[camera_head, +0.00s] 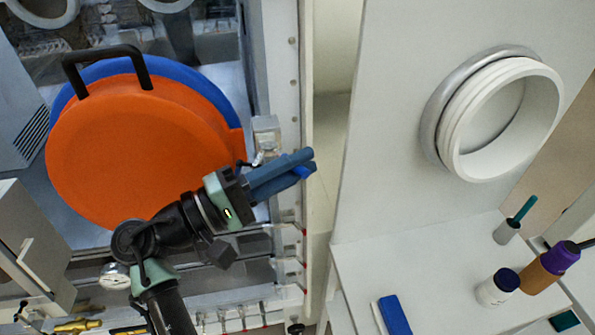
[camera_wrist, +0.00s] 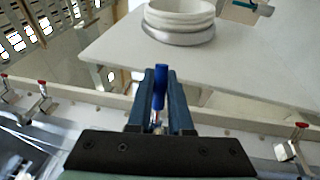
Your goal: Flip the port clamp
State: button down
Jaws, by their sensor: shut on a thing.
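My gripper (camera_head: 303,163) is at the right edge of the orange round port cover (camera_head: 135,150), over the frame post. In the wrist view my gripper (camera_wrist: 160,80) has its two blue fingers shut on the bright blue handle of the port clamp (camera_wrist: 160,88). A thin red and metal part shows below the handle, between the fingers. In the head view a bit of the bright blue handle (camera_head: 303,172) shows between the fingertips. A metal bracket (camera_head: 266,133) stands just above my gripper at the cover's edge. The clamp's base is hidden by my gripper.
The cover has a black handle (camera_head: 105,62). Across a gap, a white panel bears a white ring port (camera_head: 505,115); bottles (camera_head: 497,288) stand on a shelf.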

jog(key=shift+a+g, duration=0.1)
jog(key=shift+g, duration=0.3)
jog(key=c, duration=0.8)
grip_release()
jog(key=b+v, duration=0.1)
jog(key=v, duration=0.3)
jog(key=b+v, duration=0.1)
jog(key=v, duration=0.3)
jog(key=b+v, duration=0.1)
jog(key=v, duration=0.4)
jog(key=shift+f+b, duration=0.25)
jog(key=shift+b, duration=0.15)
